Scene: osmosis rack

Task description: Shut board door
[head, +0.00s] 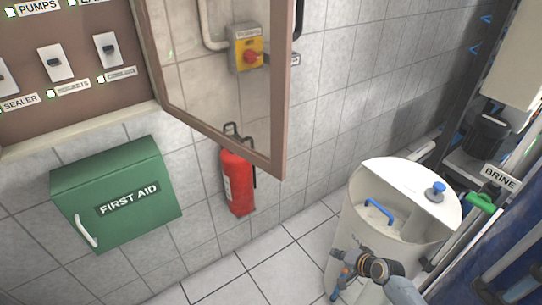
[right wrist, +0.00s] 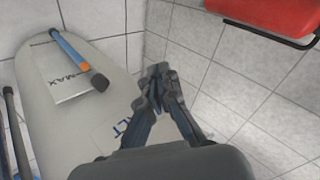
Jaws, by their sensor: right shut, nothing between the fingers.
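The board (head: 75,75) is a brown panel with switches and labels at the upper left of the head view. Its door (head: 281,110) has a brown frame and a clear pane, and stands open, swung out from the board's right side. My right gripper (head: 338,277) is at the lower middle right of the head view, in front of the white tank, below and to the right of the door and apart from it. In the right wrist view its fingers (right wrist: 158,78) are together and empty. My left gripper is not in view.
A green first aid box (head: 120,185) hangs below the board. A red extinguisher (head: 238,180) is below the door; a yellow switch box (head: 246,48) shows through the pane. The white tank (head: 412,190) stands at the right near pipes. Floor between wall and tank is clear.

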